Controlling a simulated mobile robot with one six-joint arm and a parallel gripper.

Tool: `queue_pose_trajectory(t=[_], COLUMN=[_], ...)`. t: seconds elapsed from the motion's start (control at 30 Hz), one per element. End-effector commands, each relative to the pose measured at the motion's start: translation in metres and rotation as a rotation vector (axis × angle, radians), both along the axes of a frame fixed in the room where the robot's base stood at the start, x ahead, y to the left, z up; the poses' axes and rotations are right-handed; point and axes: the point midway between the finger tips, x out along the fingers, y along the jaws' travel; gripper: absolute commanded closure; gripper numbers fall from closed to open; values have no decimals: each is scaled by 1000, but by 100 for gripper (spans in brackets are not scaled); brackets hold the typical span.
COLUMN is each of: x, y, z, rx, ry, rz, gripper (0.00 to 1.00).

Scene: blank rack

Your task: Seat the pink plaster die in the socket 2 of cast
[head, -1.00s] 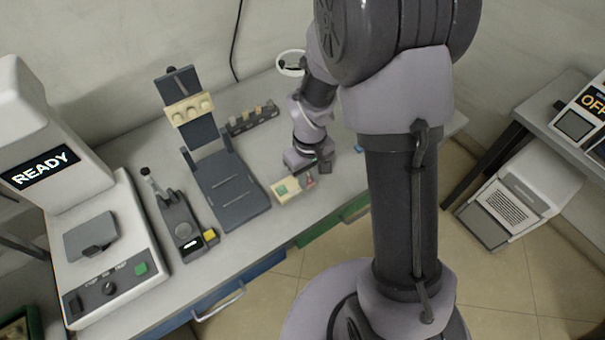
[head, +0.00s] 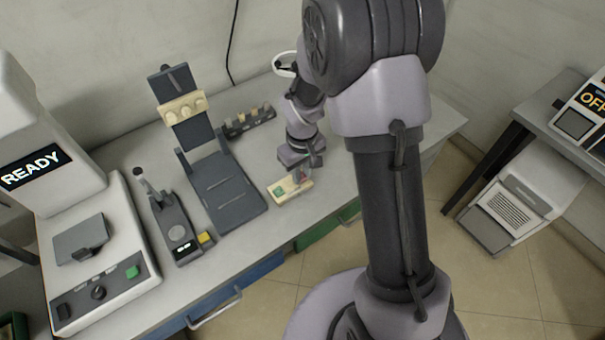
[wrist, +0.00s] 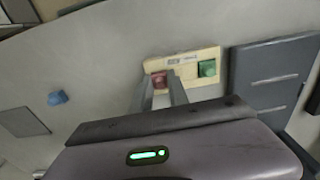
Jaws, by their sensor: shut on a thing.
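The pink die (wrist: 160,80) is between my fingertips in the wrist view, at the left end of a cream block (wrist: 184,64). I cannot tell whether it is raised or still resting in the block. My gripper (wrist: 163,84) is shut on it. In the head view my gripper (head: 302,170) is over the right end of the same cream block (head: 277,199), with a small pinkish patch below it. A cream piece with several rounded bumps (head: 184,108), which may be the cast, sits on a dark upright stand. Its sockets are too small to make out.
A green square (wrist: 207,68) sits on the block's other end. A dark slotted plate (head: 228,190) lies left of the block. A dark rack (head: 236,131) with small pieces stands behind. A blue piece (wrist: 57,97) and a flat dark square (wrist: 25,122) lie apart.

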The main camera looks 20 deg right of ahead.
Motion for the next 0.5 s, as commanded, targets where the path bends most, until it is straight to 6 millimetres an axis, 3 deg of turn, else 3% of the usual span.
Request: queue_pose_trajectory(t=[0.03, 0.1, 0.13, 0.23, 0.37, 0.5], x=[-11, -11, -11, -11, -11, -11], y=[0, 0, 0, 0, 0, 0], z=[-18, -18, -18, -19, -12, 22], rx=[0, 0, 0, 0, -1, -1], ry=[33, 33, 33, 33, 31, 29], rz=[1, 1, 1, 1, 1, 2], gripper=[100, 100, 77, 58, 57, 57])
